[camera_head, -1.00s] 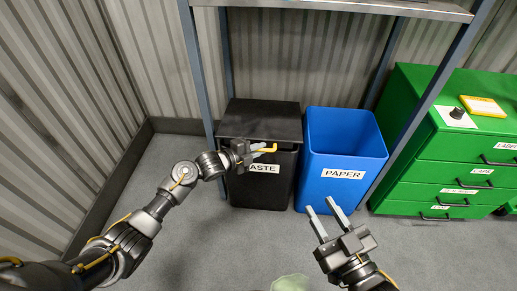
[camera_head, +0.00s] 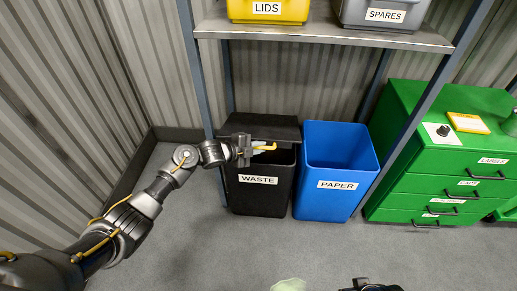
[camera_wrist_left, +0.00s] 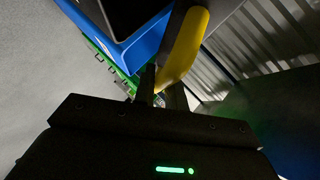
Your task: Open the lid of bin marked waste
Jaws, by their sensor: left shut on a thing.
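The black bin (camera_head: 258,195) labelled WASTE stands under the shelf. Its black lid (camera_head: 262,121) is tilted up a little, with a dark gap at the front. A yellow handle (camera_head: 268,147) is at the lid's front edge and shows large in the left wrist view (camera_wrist_left: 186,45). My left gripper (camera_head: 255,149) is shut on this handle; the fingers partly hide it. Only a dark piece of my right arm's end shows at the bottom edge; its fingers are not seen.
A blue open bin (camera_head: 337,195) labelled PAPER stands close to the right. A green drawer cabinet (camera_head: 440,165) is farther right. The metal shelf (camera_head: 325,35) above holds a yellow LIDS box (camera_head: 268,10) and a grey SPARES box (camera_head: 382,15).

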